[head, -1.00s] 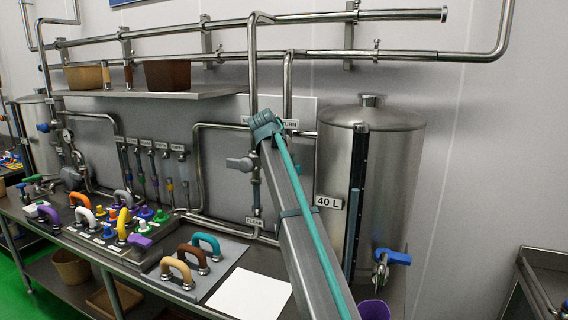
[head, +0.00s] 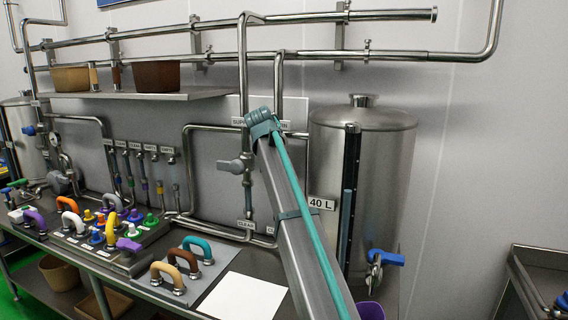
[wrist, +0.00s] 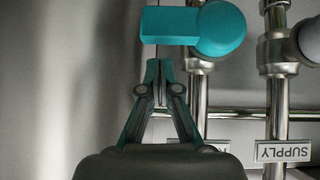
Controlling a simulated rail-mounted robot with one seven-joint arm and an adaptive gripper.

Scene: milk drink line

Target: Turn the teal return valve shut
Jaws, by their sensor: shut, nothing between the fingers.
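The teal return valve (wrist: 195,28) shows at the top of the wrist view. It has a round hub on the right and a flat bar pointing left, across the run of the upright steel pipe (wrist: 202,95) beside it. My gripper (wrist: 162,66) is shut and empty, with its fingertips just below the bar in that picture. I cannot tell whether they touch it. In the head view my arm hides the valve and the gripper.
A second pipe with a grey valve (head: 230,166) and an upside-down SUPPLY label (wrist: 283,151) stands beside. The 40 L steel tank (head: 385,165) is right of my arm. A bench with coloured handles (head: 182,262) and a white sheet (head: 243,298) lies below.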

